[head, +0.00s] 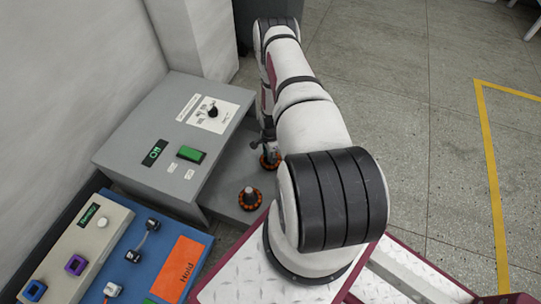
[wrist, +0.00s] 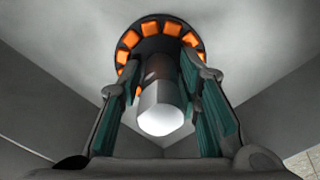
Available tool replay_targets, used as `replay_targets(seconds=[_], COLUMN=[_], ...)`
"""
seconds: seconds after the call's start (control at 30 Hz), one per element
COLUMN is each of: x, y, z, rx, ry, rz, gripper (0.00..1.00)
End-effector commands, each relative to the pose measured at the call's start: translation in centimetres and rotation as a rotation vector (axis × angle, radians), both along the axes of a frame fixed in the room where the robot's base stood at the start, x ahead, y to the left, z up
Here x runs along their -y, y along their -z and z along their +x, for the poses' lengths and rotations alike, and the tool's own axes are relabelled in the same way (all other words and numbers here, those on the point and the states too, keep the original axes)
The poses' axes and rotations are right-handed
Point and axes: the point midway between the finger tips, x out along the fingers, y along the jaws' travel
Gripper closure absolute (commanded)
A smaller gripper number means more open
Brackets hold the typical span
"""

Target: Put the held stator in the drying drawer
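The held stator is a dark ring with orange coils and a pale shaft; in the wrist view the stator (wrist: 160,42) is beyond my fingertips, its shaft pointing back between the fingers. My gripper (wrist: 160,85) has its teal pads against both sides of the shaft. In the head view this stator (head: 268,162) shows beside my arm, over or in the open grey drawer (head: 228,179); I cannot tell whether it touches the drawer floor. My gripper (head: 267,138) is partly hidden by my arm there.
A second stator (head: 250,199) stands upright in the drawer, nearer the front. The grey cabinet (head: 170,150) with a green "ON" display and a knob stands left of the drawer. A blue board (head: 140,250) with an orange "Hold" area (head: 183,268) lies front left.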

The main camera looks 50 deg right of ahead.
Motion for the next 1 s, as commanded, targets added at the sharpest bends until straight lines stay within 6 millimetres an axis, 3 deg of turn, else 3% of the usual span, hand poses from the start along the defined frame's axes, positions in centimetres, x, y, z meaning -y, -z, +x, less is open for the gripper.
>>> replay_targets(seconds=[0.43, 1.0], x=[0.0, 0.0], y=[-0.5, -11.0], z=[0.0, 0.1], rx=[0.000, 0.001], ry=[0.001, 0.001], rz=[0.000, 0.000], gripper=[0.57, 0.57])
